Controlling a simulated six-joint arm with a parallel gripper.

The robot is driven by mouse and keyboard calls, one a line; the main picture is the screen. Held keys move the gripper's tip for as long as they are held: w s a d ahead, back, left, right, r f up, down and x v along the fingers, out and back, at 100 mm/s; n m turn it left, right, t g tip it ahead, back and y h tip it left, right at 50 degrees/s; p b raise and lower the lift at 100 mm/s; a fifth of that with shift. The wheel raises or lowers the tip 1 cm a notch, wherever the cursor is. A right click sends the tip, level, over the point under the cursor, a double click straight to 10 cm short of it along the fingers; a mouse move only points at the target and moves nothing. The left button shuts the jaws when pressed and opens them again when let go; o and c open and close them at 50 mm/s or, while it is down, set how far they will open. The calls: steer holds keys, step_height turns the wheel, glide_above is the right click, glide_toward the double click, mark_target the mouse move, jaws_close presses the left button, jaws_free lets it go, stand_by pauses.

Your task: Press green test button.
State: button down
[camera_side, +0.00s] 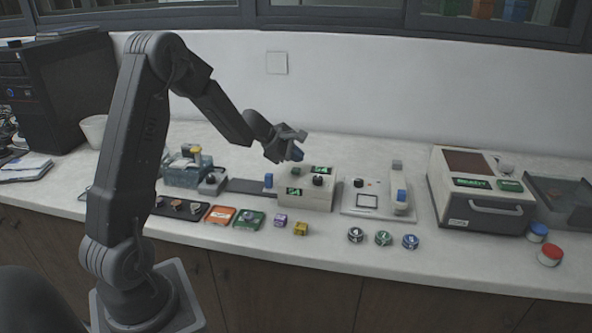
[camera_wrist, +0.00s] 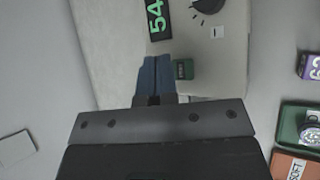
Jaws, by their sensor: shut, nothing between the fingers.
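A small dark-green button (camera_side: 296,170) sits on top of a white control box (camera_side: 318,200). It also shows in the wrist view (camera_wrist: 184,69), just right of my fingertips, with lettering too small to read surely. My gripper (camera_side: 297,154) is above the box top, close over the button. In the wrist view the blue fingers of my gripper (camera_wrist: 156,62) are pressed together with nothing between them. They appear beside the button rather than over it. I cannot tell the exact height gap.
The box carries a black knob (camera_side: 318,181) and a green-digit display (camera_wrist: 155,20). A flat white device (camera_side: 378,200) and a large machine (camera_side: 480,190) with green labels are to the right. Small cubes and trays lie in front.

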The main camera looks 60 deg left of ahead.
mark_target(297, 171)
steer(key=shift+r, duration=2.05)
steer(key=shift+d+r, duration=0.25)
steer(key=shift+d, duration=0.1)
steer(key=s+d+r+m+g+h, duration=0.1)
steer(key=s+d+r+m, duration=0.25)
steer(key=d, duration=0.25)
steer(key=s+d+r+m, duration=0.3)
steer(key=d+m, duration=0.2)
steer(key=d, duration=0.2)
steer(key=s+d+r+m+g+h, duration=0.1)
steer(key=s+d+r+m, duration=0.2)
steer(key=d+m, duration=0.25)
steer(key=s+d+m+y, duration=0.1)
steer(key=s+d+m, duration=0.1)
steer(key=s, duration=0.4)
steer(key=s+d+m+g+y, duration=0.1)
steer(key=s+d+m, duration=0.1)
steer(key=s+m, duration=0.3)
steer(key=s+d+f+m+y, duration=0.1)
steer(key=s+d+m, duration=0.1)
steer(key=s+m, duration=0.2)
steer(key=s, duration=0.2)
steer(key=shift+s+d+y, duration=0.3)
steer(key=shift+d, duration=0.1)
